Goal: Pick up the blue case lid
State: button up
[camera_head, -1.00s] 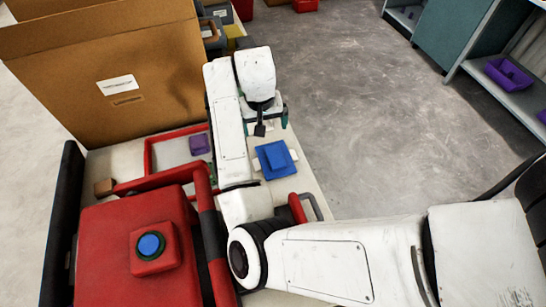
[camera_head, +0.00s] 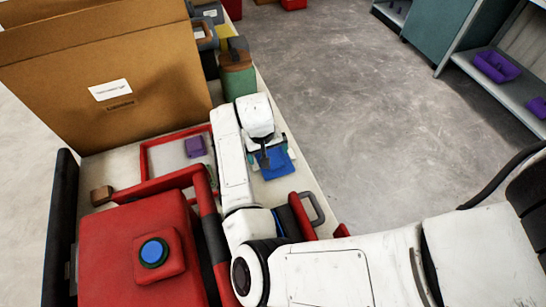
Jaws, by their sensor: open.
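The blue case lid (camera_head: 277,167) is a flat blue square with a raised middle. It lies on the pale bench top, right of my arm. My gripper (camera_head: 268,158) is over its far part, fingers pointing down, and hides some of the lid. The jaws are open, with teal parts showing at either side. I cannot tell whether the fingers touch the lid.
A red machine with a blue button (camera_head: 154,252) stands front left. A red frame (camera_head: 147,165) with a purple block (camera_head: 195,147) lies left of my arm. A large cardboard box (camera_head: 105,85) stands behind it. A green canister (camera_head: 238,78) stands beyond my gripper. Open floor lies right.

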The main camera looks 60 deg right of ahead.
jog(key=shift+d+f, duration=0.2)
jog(key=shift+f, duration=0.95)
jog(key=c, duration=0.9)
